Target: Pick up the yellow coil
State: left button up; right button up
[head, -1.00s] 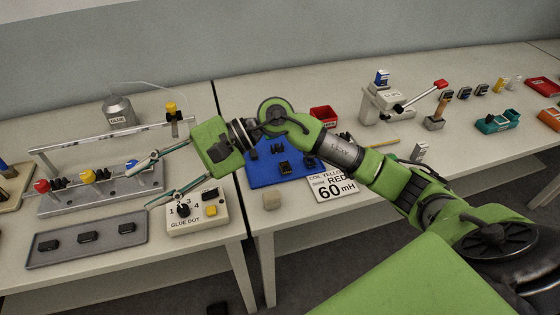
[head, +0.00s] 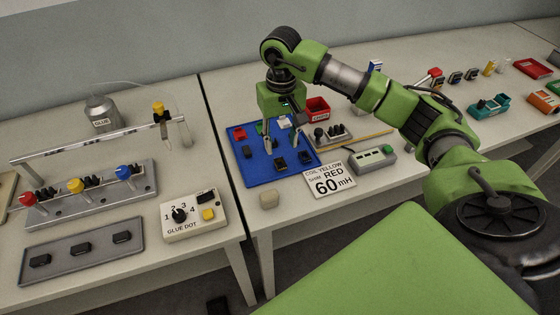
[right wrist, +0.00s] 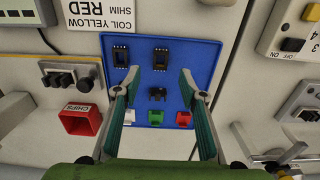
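My right gripper (head: 282,146) points down over the blue mat (head: 255,176), open and empty. In the right wrist view its two teal fingers (right wrist: 160,74) are spread wide. Two dark coil-like pieces with brownish middles lie on the mat near the card: one (right wrist: 161,58) lies ahead of the gap between the fingertips, the other (right wrist: 121,56) to its left. I cannot tell which, if either, is the yellow coil. A black piece (right wrist: 157,93) lies between the fingers. White (right wrist: 129,117), green (right wrist: 155,117) and red (right wrist: 183,118) pieces lie farther back. My left gripper is out of view.
A card (head: 330,182) reads coil yellow, shim red, 60 mH. A red chips bin (head: 318,108) and a grey fixture (head: 332,135) stand beside the mat. A glue-dot box (head: 194,214) is on the left table.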

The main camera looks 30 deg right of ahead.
aim_at(280, 158)
jog(key=shift+f, duration=0.95)
jog(key=shift+a+f+p, duration=0.1)
jog(key=shift+f+p, duration=0.35)
jog(key=shift+f, duration=0.1)
notch_tip(280, 158, down, 4)
jog(key=shift+w+r+p, duration=0.15)
jog(key=shift+r+p, duration=0.05)
jog(key=shift+p, duration=0.6)
jog(key=shift+f, duration=0.45)
jog(key=c, duration=1)
